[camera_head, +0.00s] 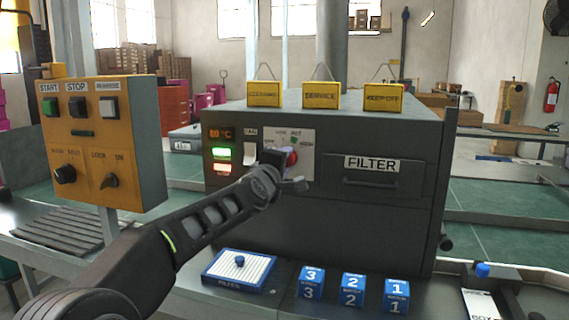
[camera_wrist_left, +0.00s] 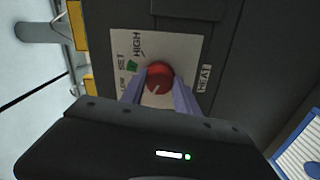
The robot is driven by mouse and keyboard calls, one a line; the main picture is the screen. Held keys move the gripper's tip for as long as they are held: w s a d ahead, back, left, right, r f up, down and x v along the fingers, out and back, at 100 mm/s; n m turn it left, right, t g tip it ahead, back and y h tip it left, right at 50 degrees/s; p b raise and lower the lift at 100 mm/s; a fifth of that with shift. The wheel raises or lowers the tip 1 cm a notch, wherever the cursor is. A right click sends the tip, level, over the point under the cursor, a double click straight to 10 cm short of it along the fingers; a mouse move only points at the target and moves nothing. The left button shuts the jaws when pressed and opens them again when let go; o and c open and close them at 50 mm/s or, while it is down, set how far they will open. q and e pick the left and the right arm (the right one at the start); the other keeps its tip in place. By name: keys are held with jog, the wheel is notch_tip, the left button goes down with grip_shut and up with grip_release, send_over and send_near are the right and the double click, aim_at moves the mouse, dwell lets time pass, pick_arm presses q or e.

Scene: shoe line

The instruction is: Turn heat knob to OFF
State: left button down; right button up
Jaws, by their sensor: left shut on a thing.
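The red heat knob (camera_head: 291,158) is on a pale dial plate on the front of a dark grey oven-like machine (camera_head: 330,230). It also shows in the left wrist view (camera_wrist_left: 159,78), with HIGH, SET, LOW and HEAT lettering and a green mark around it. My left gripper (camera_head: 280,157) reaches the knob from the front. In the left wrist view its two fingers (camera_wrist_left: 158,88) are on either side of the knob, shut on it. A pale line on the knob's face is partly visible; its exact setting cannot be told. My right gripper is not in view.
An orange START/STOP control box (camera_head: 100,145) stands at left. Yellow signs (camera_head: 321,95) sit on the machine. Below are a blue-framed filter (camera_head: 239,270) and three numbered blue blocks (camera_head: 353,286). A FILTER drawer (camera_head: 371,178) is right of the knob.

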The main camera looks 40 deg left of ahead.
pick_arm(q)
jog(key=c, duration=0.9)
grip_release()
jog(key=v, duration=0.7)
jog(key=shift+s+d, duration=0.15)
jog(key=shift+s, duration=0.25)
